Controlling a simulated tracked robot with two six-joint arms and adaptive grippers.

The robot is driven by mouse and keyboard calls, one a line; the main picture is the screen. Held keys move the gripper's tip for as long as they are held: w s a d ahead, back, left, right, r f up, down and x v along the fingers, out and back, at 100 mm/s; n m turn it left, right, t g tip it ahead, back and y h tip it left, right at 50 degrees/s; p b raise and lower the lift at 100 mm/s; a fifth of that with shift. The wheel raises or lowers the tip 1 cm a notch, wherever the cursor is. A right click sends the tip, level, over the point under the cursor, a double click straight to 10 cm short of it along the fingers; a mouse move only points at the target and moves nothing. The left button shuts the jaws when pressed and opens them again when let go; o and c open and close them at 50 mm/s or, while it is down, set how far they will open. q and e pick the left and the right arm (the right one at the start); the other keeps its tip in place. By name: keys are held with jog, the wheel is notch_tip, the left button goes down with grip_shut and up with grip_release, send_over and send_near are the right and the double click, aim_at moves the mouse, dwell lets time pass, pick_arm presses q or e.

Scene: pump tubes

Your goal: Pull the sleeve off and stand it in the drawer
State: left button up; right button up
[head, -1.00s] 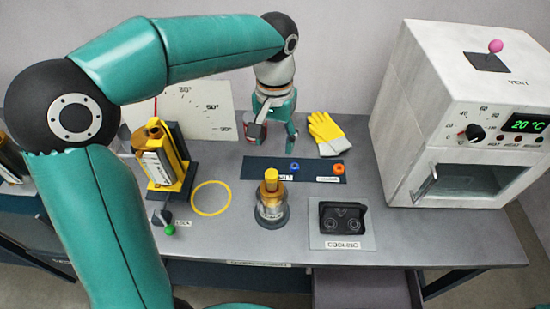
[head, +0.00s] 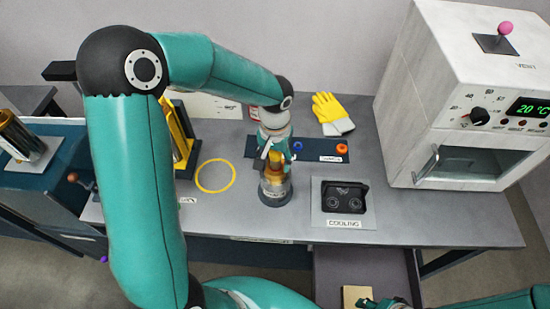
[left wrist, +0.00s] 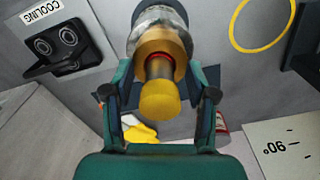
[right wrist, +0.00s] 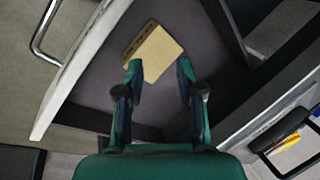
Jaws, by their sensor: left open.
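A tube assembly (head: 275,190) stands upright on a dark round base, with a clear lower part and an amber collar (left wrist: 158,45) topped by a yellow-brown knob (left wrist: 160,103). I cannot tell exactly which part is the sleeve. My left gripper (head: 274,158) is at its top; in the left wrist view the open fingers (left wrist: 160,95) are on either side of the knob, with gaps. The drawer (head: 328,265) is open below the table front. A tan block (right wrist: 152,55) lies in it. My right gripper (right wrist: 158,82) is open and empty above the drawer.
A cooling plate (head: 344,222) with a black holder lies right of the tube. A yellow ring (head: 215,188) marks the table on the left. Yellow gloves (head: 332,112) and a dark strip with blue and orange rings lie behind. A white oven (head: 470,95) stands at right.

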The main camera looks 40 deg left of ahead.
aim_at(275, 153)
pick_arm(q)
jog(key=shift+f, duration=0.15)
jog(key=shift+c, duration=0.3)
grip_shut()
jog(key=c, duration=0.5)
grip_release()
grip_shut()
jog(key=shift+r+p, duration=0.4)
jog(key=shift+r, duration=0.4)
jog(key=shift+r+p, duration=1.4)
jog(key=shift+r, duration=0.75)
